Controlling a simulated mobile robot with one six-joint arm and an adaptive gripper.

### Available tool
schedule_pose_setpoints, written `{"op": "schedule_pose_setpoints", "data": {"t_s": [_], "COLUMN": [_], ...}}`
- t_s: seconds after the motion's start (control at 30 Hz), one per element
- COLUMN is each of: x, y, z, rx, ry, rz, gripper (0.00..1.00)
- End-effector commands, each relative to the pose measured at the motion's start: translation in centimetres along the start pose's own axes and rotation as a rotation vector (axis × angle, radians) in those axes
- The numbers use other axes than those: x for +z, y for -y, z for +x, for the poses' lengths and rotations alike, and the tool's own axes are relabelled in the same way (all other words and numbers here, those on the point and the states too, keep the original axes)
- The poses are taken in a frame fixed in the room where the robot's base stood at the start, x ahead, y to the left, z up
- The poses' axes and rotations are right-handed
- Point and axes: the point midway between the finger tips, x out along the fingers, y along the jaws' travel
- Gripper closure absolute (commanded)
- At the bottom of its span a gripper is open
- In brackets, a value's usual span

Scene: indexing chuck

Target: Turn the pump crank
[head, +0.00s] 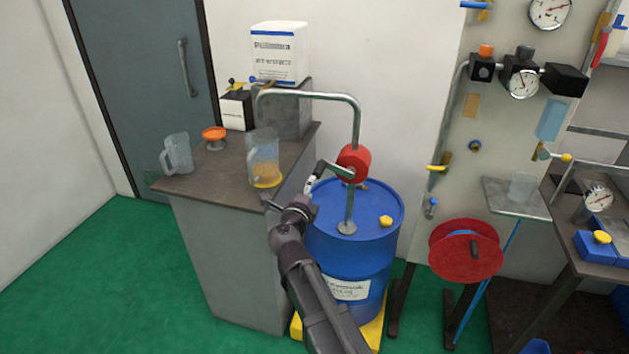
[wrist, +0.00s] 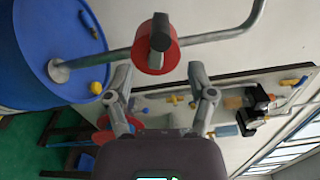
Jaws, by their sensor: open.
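The red rotary pump (head: 354,158) sits on a metal pipe above the blue drum (head: 345,255). Its dark crank (head: 333,168) reaches out to the left toward my gripper. In the wrist view the red pump body (wrist: 157,52) lies just beyond the fingers, with the dark crank (wrist: 160,32) in front of it, seen nearly end-on. My gripper (head: 291,203) is at the left side of the drum top, close to the crank's outer end. In the wrist view it is open (wrist: 160,75), with nothing visible between its fingers. Whether a finger touches the crank, I cannot tell.
The curved outlet pipe (head: 312,95) runs over the bench (head: 210,180) to a clear jug (head: 264,150) with amber contents. Another clear jug (head: 177,154) and an orange-topped item (head: 214,136) stand left. A red hose reel (head: 466,249) is right of the drum.

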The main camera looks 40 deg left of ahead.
Motion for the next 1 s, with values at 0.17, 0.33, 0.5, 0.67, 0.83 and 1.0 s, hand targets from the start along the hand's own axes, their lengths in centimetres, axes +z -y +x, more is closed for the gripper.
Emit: {"op": "schedule_pose_setpoints", "data": {"t_s": [0.17, 0.33, 0.5, 0.67, 0.83, 1.0], "x": [-0.1, 0.0, 0.0, 0.0, -0.3, -1.4], "y": [0.0, 0.0, 0.0, 0.0, 0.4, 1.2], "z": [-2.0, -2.6, -2.6, -2.6, -2.2, -0.7], "rx": [0.000, 0.000, 0.000, 0.000, 0.014, 0.060], "ry": [0.000, 0.000, 0.000, 0.000, -0.017, -0.079], "rz": [0.000, 0.000, 0.000, 0.000, 0.037, 0.177], "gripper": [0.29, 0.29, 0.29, 0.44, 0.94, 1.00]}}
